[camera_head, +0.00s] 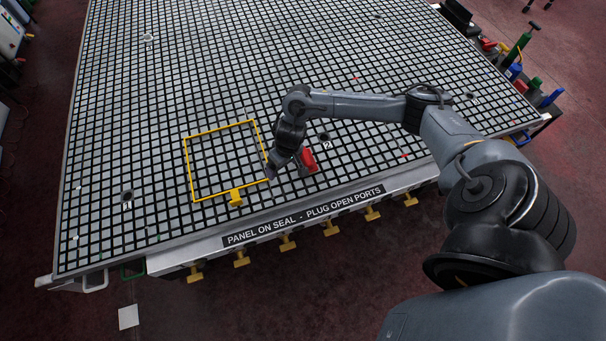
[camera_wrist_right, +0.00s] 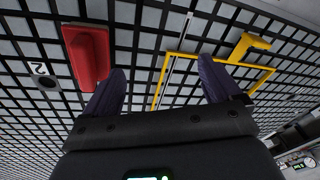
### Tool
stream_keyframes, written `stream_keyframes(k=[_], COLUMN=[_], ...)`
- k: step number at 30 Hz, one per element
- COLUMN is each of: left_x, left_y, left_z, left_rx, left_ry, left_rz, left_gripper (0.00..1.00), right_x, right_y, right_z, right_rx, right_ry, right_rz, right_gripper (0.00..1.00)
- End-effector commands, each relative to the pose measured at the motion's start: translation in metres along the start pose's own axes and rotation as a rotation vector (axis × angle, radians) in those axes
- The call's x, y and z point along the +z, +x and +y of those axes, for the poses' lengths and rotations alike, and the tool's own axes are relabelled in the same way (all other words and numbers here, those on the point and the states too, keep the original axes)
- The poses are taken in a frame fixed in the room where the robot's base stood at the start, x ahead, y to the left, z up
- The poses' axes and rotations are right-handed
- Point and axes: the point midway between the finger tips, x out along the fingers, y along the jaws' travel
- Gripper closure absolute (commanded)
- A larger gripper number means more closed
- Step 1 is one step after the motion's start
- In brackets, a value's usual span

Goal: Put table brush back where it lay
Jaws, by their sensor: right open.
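A red block-shaped object (camera_head: 308,160), which seems to be the table brush, lies flat on the grid table near its front edge, just right of my right gripper. It also shows in the right wrist view (camera_wrist_right: 88,55), outside the left-hand finger. No bristles can be made out. My right gripper (camera_head: 286,172) is open, with nothing between its fingers (camera_wrist_right: 160,85). It is over the table at the right side of a yellow rectangular outline. My left gripper is in neither view.
The yellow outline (camera_head: 190,170) frames bare grid, with a yellow clamp-like piece (camera_head: 236,198) at its front. A port marked 2 (camera_wrist_right: 48,82) is beside the red object; port 1 (camera_head: 127,196) is farther left. Yellow handles line the front edge. The back grid is mostly clear.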

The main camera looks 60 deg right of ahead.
Motion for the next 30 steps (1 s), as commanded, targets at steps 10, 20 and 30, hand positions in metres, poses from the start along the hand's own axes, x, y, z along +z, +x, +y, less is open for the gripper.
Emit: stream_keyframes(k=[10,20,30], left_x=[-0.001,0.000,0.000], left_y=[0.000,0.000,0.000], left_z=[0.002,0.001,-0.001], left_rx=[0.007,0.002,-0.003], left_ry=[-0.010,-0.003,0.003], left_rz=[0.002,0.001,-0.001], left_gripper=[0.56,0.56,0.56], right_x=[0.088,0.158,0.201], right_y=[-0.005,-0.063,-0.081], right_z=[-0.204,-0.157,-0.116], right_rx=[-0.182,-0.007,0.025], right_ry=[-0.515,-0.497,-0.486], right_rz=[0.387,0.295,0.143], right_gripper=[0.09,0.09,0.09])
